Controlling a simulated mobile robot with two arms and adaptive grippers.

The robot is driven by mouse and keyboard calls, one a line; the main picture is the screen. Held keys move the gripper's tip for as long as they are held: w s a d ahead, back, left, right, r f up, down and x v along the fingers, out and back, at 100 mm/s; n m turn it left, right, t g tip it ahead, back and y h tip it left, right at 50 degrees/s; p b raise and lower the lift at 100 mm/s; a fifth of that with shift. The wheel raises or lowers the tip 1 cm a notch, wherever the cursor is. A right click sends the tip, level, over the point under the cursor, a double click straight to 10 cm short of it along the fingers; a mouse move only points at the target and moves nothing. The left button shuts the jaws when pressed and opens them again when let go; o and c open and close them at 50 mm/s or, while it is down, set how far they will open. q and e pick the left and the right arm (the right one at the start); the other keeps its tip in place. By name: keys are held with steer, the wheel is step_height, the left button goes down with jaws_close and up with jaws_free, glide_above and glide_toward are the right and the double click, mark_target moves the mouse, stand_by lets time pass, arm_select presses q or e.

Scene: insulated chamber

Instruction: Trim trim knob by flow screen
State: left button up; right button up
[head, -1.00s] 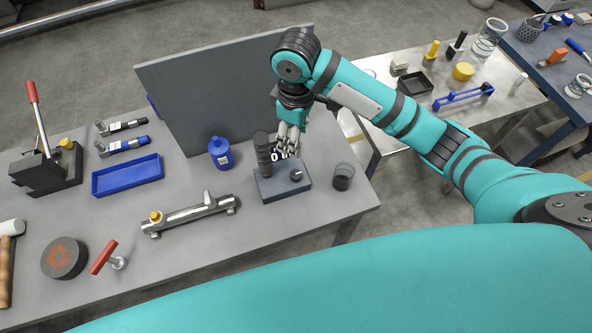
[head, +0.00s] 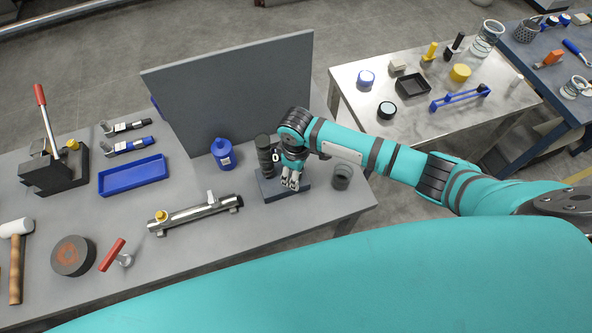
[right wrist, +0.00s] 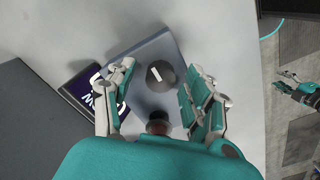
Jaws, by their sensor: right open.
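The trim knob (right wrist: 161,76) is a dark round knob with a white pointer line, on a grey-blue block (right wrist: 150,48) in the right wrist view. The block (head: 268,191) also shows on the bench in the head view, where my arm hides the knob. The flow screen (right wrist: 104,98) is a dark panel with white characters, partly covered by my left-hand finger; its reading cannot be made out. My right gripper (right wrist: 160,84) is open, pointing down over the block with its fingers on either side of the knob, not visibly closed on it.
A dark ribbed column (head: 264,150) stands at the back of the block. A blue bottle (head: 222,154), a metal cylinder fitting (head: 195,214) and a grey upright panel (head: 235,85) are nearby.

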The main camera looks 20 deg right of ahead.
steer(key=shift+f, duration=0.2)
steer(key=shift+c, duration=0.3)
jaws_close()
